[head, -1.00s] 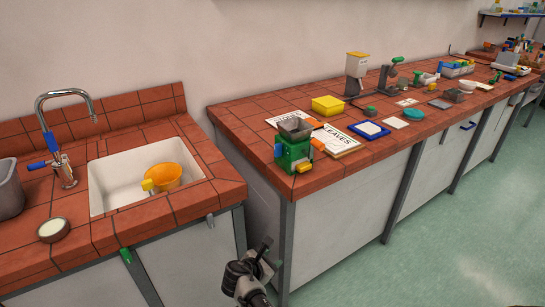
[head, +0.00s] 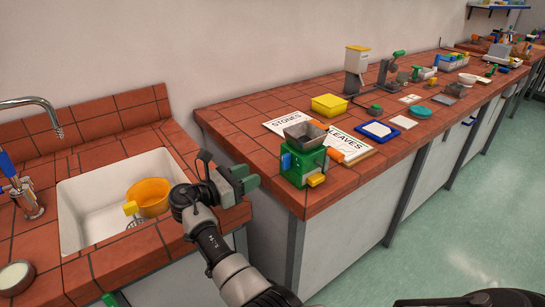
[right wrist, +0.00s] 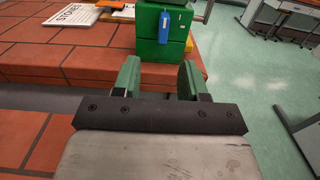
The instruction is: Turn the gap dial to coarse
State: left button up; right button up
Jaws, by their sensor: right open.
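A green grinder (head: 302,167) with a grey metal hopper (head: 305,133) stands on the near left corner of the tiled bench. A blue part (head: 286,160), which looks like the gap dial, is on its left side. In the right wrist view the blue part (right wrist: 166,34) hangs on the green body (right wrist: 148,50), and its setting cannot be read. My right gripper (head: 247,180) is open and empty, left of the grinder and apart from it. In the right wrist view its green fingers (right wrist: 160,80) point toward the blue part. My left gripper is not in view.
Signs reading STONES (head: 290,123) and LEAVES (head: 347,146) lie behind the grinder, with a yellow box (head: 329,105) and a blue-framed tray (head: 377,130). A sink (head: 95,200) with an orange pan (head: 150,196) is at left. A gap separates the two benches.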

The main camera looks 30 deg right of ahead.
aim_at(282, 162)
jog(key=d, duration=0.4)
jog(key=d+p, duration=0.1)
jog(key=shift+s+d+r, duration=0.2)
jog(key=shift+d+r, duration=0.1)
jog(key=shift+d, duration=0.1)
jog(key=d, duration=0.3)
jog(key=shift+w+d+f+p, duration=0.15)
jog(key=shift+w+d+p, duration=0.15)
jog(key=shift+d, duration=0.55)
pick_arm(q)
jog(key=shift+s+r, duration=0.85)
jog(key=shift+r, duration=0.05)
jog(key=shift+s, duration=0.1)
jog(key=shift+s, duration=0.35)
pick_arm(e)
grip_shut()
